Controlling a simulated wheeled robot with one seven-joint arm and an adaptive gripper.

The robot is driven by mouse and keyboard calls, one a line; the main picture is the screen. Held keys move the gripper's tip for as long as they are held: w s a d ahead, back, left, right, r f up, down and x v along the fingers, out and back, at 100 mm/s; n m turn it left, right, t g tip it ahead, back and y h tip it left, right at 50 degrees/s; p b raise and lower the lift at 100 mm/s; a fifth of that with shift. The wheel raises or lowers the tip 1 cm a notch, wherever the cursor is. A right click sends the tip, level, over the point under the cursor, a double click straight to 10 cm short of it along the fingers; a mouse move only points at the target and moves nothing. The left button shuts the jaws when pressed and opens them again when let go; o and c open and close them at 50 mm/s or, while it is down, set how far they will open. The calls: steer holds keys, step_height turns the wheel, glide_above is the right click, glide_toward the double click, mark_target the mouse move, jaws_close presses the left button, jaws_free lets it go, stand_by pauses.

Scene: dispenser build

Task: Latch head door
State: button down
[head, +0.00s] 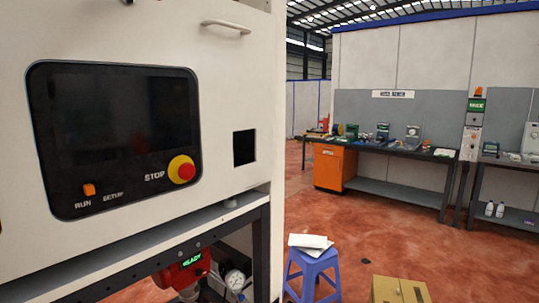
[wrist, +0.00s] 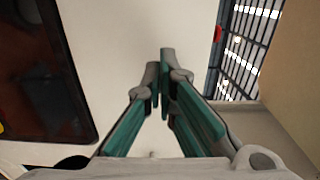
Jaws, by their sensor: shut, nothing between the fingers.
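A white machine cabinet (head: 222,75) fills the left of the head view. A grey bar handle (head: 226,27) is on its upper front, and I cannot tell whether this is the head door's handle. No latch is clearly seen. My gripper (wrist: 160,70) shows only in the wrist view. Its green and grey fingers are shut and empty, in front of a plain white surface (wrist: 115,35). I cannot tell whether the tips touch that surface. The black-framed screen panel (head: 120,130) is on the cabinet front; a dark panel (wrist: 45,75) shows at left in the wrist view.
The panel has a red-and-yellow STOP button (head: 181,169) and an orange RUN switch (head: 89,189). A square dark opening (head: 244,147) is right of it. A blue stool (head: 312,268) and a cardboard box (head: 400,290) stand on the floor. A workbench (head: 400,152) is farther back; open floor lies between.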

steer(key=shift+b+v, duration=0.95)
steer(key=shift+v, duration=1.2)
steer(key=shift+f, duration=0.1)
steer(key=d+f+n+g+h, duration=0.15)
steer(key=d+f+h, duration=0.25)
steer(key=d+f, duration=0.7)
steer(key=d+f+n+h, duration=0.35)
steer(key=d+f, duration=0.55)
steer(key=f, duration=0.4)
steer(key=s+d+f+n+g+h, duration=0.1)
steer(key=s+d+f+g+h, duration=0.1)
steer(key=s+d+f, duration=0.4)
steer(key=s+d+f+n+g+h, duration=0.2)
steer(key=s+d+f, duration=0.4)
steer(key=d+f, duration=0.5)
step_height(320, 180, down, 4)
steer(key=shift+s+d+f+g+h, duration=0.1)
steer(key=shift+s+d+g+h, duration=0.35)
steer(key=shift+h, duration=0.6)
